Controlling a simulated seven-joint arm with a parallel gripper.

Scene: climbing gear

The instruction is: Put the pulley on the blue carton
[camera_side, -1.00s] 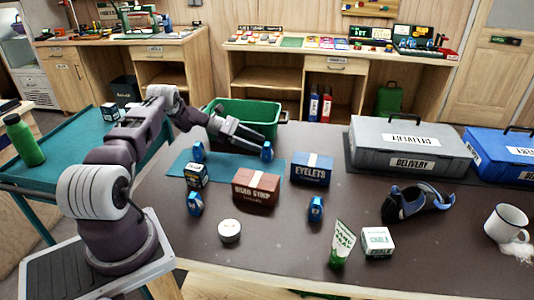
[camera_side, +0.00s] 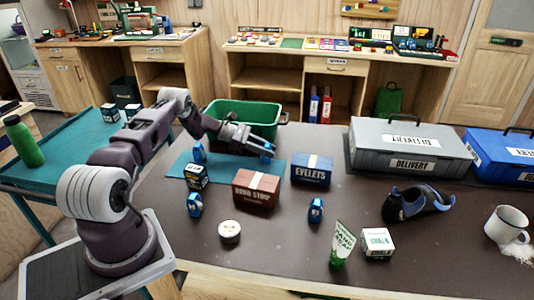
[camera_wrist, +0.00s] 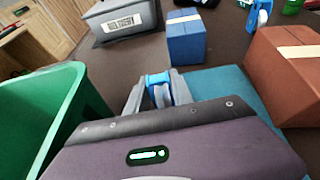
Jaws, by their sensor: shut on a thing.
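My gripper (camera_side: 265,152) is shut on a blue pulley (camera_side: 267,156) at the right end of the teal mat, near the green bin. In the wrist view the pulley (camera_wrist: 158,88) sits between the grey fingers, its lower part hidden by my gripper body. The blue carton (camera_side: 312,174), labelled EYELETS with a pale strip on its top, stands to the right of the pulley. It also shows in the wrist view (camera_wrist: 187,42), beyond the fingers. Its top looks clear.
A brown carton (camera_side: 257,190) stands nearby, in front of the mat (camera_side: 228,166). Similar blue pulleys stand at left (camera_side: 194,205) and right (camera_side: 316,209). The green bin (camera_side: 255,112) is behind my gripper. A grey delivery case (camera_side: 410,148) is at back right.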

